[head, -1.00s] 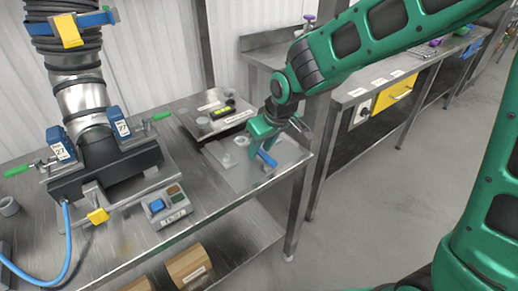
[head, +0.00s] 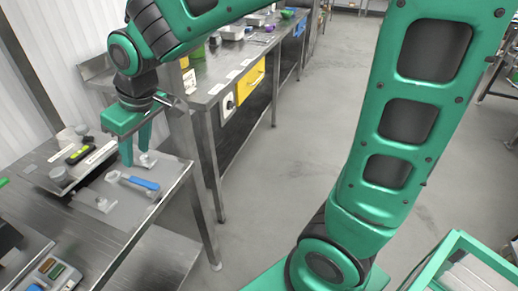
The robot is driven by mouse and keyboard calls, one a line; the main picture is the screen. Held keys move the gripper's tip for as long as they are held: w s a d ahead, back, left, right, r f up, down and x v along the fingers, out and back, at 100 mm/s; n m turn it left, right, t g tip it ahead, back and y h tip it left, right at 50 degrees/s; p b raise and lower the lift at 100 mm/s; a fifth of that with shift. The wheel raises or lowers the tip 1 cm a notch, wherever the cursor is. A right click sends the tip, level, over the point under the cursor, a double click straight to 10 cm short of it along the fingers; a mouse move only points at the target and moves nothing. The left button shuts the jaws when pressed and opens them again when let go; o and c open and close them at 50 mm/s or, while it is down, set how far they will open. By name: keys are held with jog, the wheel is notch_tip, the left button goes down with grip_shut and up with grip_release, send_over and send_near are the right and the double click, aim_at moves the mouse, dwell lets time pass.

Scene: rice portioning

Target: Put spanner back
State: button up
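The spanner (head: 140,183), with a blue handle and a grey head, lies on a light grey plate (head: 124,208) at the right end of the steel workbench. Its head points to the left. My gripper (head: 136,159) is green and points down just behind the spanner. Its two fingers are apart with nothing visible between them. The spanner appears clear of the fingers. The exact height of the fingertips above the plate is hard to tell.
Small grey fittings stand on the plate. Behind it is a tray (head: 64,174) with a yellow-and-black tool (head: 80,154). A control box (head: 48,273) sits at the lower left. A second bench with a yellow panel (head: 250,80) stands beyond. Open floor lies to the right.

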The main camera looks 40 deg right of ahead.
jog(key=s+d+f+m+g+h, duration=0.1)
jog(key=s+d+m, duration=0.2)
jog(key=d, duration=0.9)
jog(key=s+d+m+h, duration=0.2)
jog(key=s+d+m, duration=0.15)
jog(key=d, duration=0.75)
jog(key=s+d+f+m+g, duration=0.1)
jog(key=s+d+m, duration=0.2)
jog(key=s, duration=0.6)
jog(key=s+d+f+m+g, duration=0.2)
jog(key=s+d+m, duration=0.1)
jog(key=s+d, duration=0.5)
jog(key=shift+s+d+m+y, duration=0.25)
jog(key=shift+s+m+y, duration=0.1)
jog(key=shift+s, duration=0.3)
jog(key=shift+f, duration=0.1)
